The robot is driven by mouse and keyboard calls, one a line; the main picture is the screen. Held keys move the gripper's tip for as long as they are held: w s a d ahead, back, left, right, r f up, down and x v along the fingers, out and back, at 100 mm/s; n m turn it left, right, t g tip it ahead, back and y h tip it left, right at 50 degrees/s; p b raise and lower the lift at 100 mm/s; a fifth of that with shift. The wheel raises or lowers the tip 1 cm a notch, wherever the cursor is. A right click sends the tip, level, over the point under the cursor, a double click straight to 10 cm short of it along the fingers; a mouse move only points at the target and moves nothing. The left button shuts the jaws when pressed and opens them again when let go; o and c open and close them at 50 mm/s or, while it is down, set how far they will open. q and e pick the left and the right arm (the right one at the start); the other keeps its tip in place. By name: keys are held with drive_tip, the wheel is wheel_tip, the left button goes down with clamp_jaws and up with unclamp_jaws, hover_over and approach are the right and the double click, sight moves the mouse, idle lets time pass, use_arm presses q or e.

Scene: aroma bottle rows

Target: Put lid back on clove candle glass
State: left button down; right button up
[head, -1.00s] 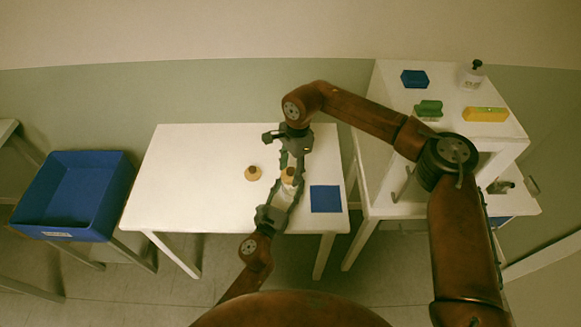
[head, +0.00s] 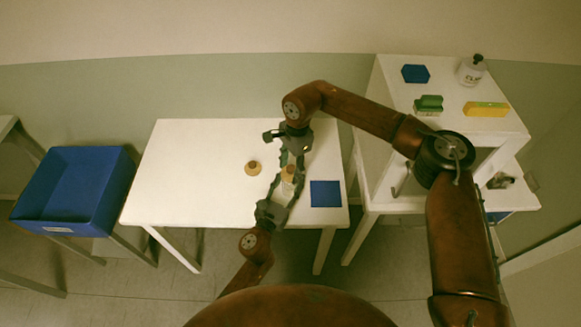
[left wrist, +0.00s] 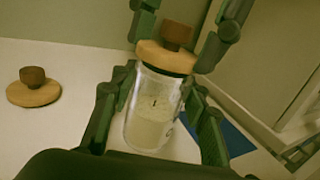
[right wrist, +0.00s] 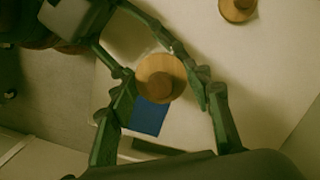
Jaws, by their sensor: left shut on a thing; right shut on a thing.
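The candle glass (left wrist: 150,118) is a clear jar with pale wax and a wick, held between my left gripper's (head: 285,189) fingers. A round wooden lid with a dark knob (left wrist: 167,56) is at the jar's mouth, between my right gripper's (head: 291,167) fingers. The lid's dark underside ring meets the glass rim in the left wrist view; I cannot tell if it is fully seated. From above, the lid (right wrist: 160,77) covers most of the glass. A second wooden lid with a dark knob (head: 252,169) lies on the table to the left.
The white table (head: 190,170) is mostly clear. A blue square mat (head: 325,194) lies to the right of the glass. A blue bin (head: 73,192) stands at the left. A shelf at right bears a bottle (head: 471,71), a green-topped block, a yellow sponge and a blue block.

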drive_tip(key=shift+f, duration=0.7)
idle(0.4)
drive_tip(key=o, duration=1)
drive_tip(key=shift+r, duration=0.1)
drive_tip(key=r, duration=0.4)
drive_tip(key=d+r, duration=0.1)
drive_tip(key=r, duration=0.6)
drive_tip(key=shift+w+d+r, duration=0.15)
drive_tip(key=shift+w+r, duration=0.2)
drive_tip(key=shift+r, duration=0.05)
use_arm(q)
drive_tip(key=c, duration=1)
unclamp_jaws()
drive_tip(key=shift+c, duration=0.2)
